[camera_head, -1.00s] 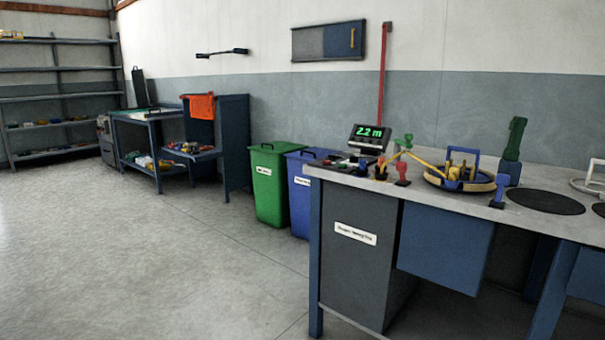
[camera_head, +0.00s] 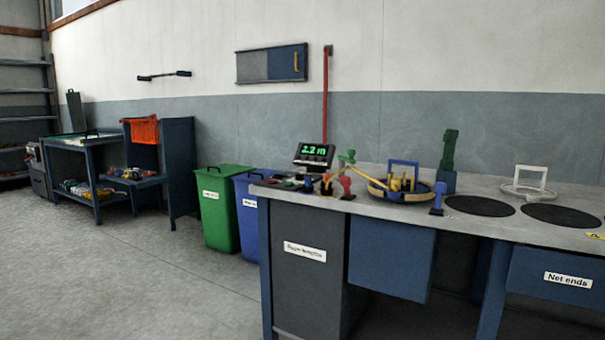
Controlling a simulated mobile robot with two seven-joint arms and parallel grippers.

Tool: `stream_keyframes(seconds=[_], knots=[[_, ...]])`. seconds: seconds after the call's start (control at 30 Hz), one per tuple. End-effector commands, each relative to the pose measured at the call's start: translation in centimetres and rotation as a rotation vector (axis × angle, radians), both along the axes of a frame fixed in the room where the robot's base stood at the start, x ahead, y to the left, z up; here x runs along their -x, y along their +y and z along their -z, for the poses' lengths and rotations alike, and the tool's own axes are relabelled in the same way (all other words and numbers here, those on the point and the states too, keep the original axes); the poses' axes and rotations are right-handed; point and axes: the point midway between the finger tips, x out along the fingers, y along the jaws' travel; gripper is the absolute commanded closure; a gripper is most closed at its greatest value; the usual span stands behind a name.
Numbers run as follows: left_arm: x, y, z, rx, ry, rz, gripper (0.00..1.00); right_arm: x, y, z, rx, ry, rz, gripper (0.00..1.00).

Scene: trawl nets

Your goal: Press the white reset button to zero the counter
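The counter (camera_head: 314,153) stands at the left end of the workbench in the head view. Its dark display shows green digits that read about 2.2 m. A row of small keys shows below the digits, but they are too small for me to tell a white reset button among them. Small red and dark parts (camera_head: 308,183) lie on the bench in front of the counter. Neither of my grippers is in view.
The workbench (camera_head: 420,212) runs along the right, with a net ring (camera_head: 374,190) and dark round mats (camera_head: 480,206) on top. Green (camera_head: 222,225) and blue (camera_head: 247,220) bins stand left of it. The floor (camera_head: 130,280) at the left is clear.

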Motion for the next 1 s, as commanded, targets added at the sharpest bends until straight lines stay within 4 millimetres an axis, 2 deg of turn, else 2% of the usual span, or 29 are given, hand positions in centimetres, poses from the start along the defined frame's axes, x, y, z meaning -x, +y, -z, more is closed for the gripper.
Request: stream_keyframes(seconds=[0.03, 0.47, 1.0], knots=[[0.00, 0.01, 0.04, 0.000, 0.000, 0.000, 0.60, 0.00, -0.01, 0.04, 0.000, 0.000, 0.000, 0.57], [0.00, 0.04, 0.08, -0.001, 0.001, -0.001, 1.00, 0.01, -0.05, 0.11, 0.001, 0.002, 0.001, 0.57], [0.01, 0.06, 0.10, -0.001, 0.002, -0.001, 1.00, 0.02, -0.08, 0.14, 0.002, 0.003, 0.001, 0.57]])
